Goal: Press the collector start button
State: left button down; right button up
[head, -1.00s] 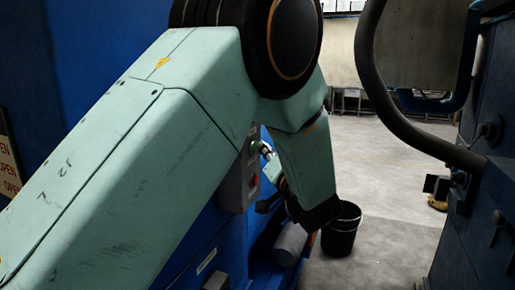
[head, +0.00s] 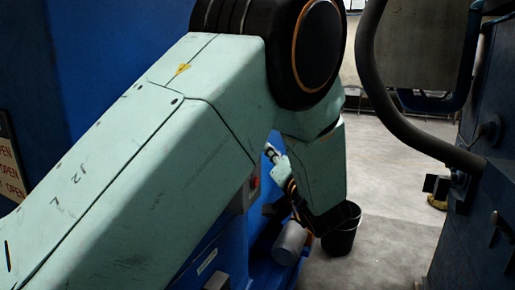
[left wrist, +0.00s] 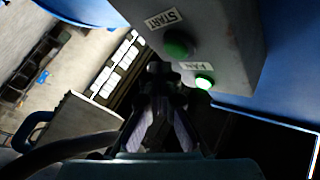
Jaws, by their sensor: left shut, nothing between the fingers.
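A grey control box (left wrist: 225,35) shows in the left wrist view, with a START label (left wrist: 163,18) beside a dark green button (left wrist: 178,44). A lit green button (left wrist: 203,82) sits by a FAN label on the same box. My left gripper (left wrist: 158,72) is shut and empty, its tips just below and left of the START button in that view; I cannot tell whether they touch the box. In the head view, my left gripper (head: 271,153) is partly hidden by its arm. The box there shows only its edge and a red button (head: 255,182). My right gripper is not in view.
A blue machine (head: 110,60) fills the left side. A black bucket (head: 341,230) stands on the open concrete floor (head: 390,235). A dark curved pipe (head: 375,80) and dark machinery (head: 490,190) bound the right side.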

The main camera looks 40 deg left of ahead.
pick_arm(q)
jog(key=shift+d, duration=0.1)
jog(key=shift+w+d+p, duration=0.2)
jog(key=shift+d+p, duration=0.15)
jog(key=shift+d, duration=0.4)
jog(key=shift+w+d+p, duration=0.15)
jog(key=shift+d+p, duration=0.2)
jog(key=shift+d, duration=0.45)
jog(key=shift+w+d+p, duration=0.2)
jog(key=shift+d+p, duration=0.15)
jog(key=shift+d, duration=0.4)
